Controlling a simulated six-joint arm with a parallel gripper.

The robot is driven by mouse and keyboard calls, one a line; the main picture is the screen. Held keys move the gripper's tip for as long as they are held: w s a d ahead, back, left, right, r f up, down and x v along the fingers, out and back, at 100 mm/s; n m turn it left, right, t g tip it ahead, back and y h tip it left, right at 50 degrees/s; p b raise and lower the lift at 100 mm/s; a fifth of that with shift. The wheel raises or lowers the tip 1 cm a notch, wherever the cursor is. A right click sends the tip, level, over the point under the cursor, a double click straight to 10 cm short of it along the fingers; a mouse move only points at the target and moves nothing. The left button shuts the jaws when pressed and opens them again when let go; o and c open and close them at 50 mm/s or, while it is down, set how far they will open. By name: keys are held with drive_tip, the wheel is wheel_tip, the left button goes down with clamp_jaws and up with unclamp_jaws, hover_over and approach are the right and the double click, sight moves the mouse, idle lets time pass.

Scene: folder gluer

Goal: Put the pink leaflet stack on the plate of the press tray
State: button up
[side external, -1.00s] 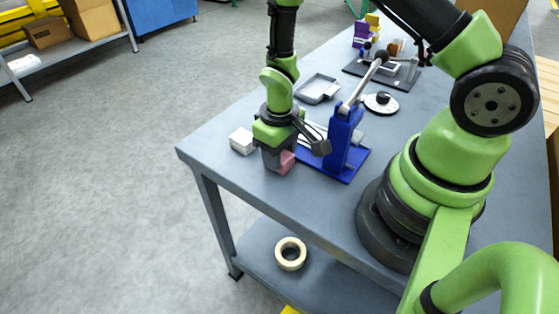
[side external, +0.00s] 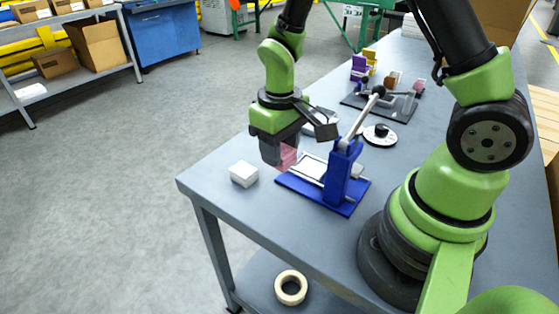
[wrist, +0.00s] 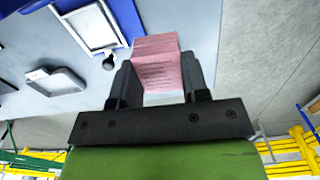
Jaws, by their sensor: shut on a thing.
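My gripper (side external: 279,155) is shut on the pink leaflet stack (side external: 288,156) and holds it above the table, just left of the blue press. In the wrist view the pink stack (wrist: 158,68) sits between the two fingers (wrist: 160,85). The press (side external: 343,178) has a blue base, a blue post and a lever with a dark knob. Its tray with a pale plate (side external: 311,168) lies on the base, partly hidden behind my gripper and the stack. The tray also shows in the wrist view (wrist: 90,27), apart from the stack.
A white stack (side external: 243,174) lies on the table to the left of the press. A grey tray (wrist: 55,82) shows in the wrist view. A round dial (side external: 380,135) and a dark fixture with coloured parts (side external: 385,100) stand farther back. The table's front edge is close.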

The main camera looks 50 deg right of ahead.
sight(310, 167)
drive_tip(key=m, duration=0.1)
drive_tip(key=d+m, duration=0.1)
drive_tip(key=m, duration=0.1)
drive_tip(key=shift+r, duration=0.1)
drive_tip(key=d+m, duration=0.2)
drive_tip(key=m, duration=0.5)
drive_tip(key=d+f+m, duration=0.1)
drive_tip(key=d+m, duration=0.1)
drive_tip(key=m, duration=0.5)
drive_tip(key=d+m, duration=0.2)
drive_tip(key=m, duration=0.5)
drive_tip(key=shift+s+d+f+m, duration=0.1)
drive_tip(key=shift+d+f+m, duration=0.05)
drive_tip(key=shift+d+m, duration=0.15)
drive_tip(key=d+m, duration=0.1)
drive_tip(key=m, duration=0.2)
drive_tip(key=d+m, duration=0.1)
drive_tip(key=m, duration=0.6)
drive_tip(key=shift+s+d+f, duration=0.35)
drive_tip(key=shift+d, duration=0.05)
drive_tip(key=shift+f+m, duration=0.3)
drive_tip(key=shift+f, duration=2.7)
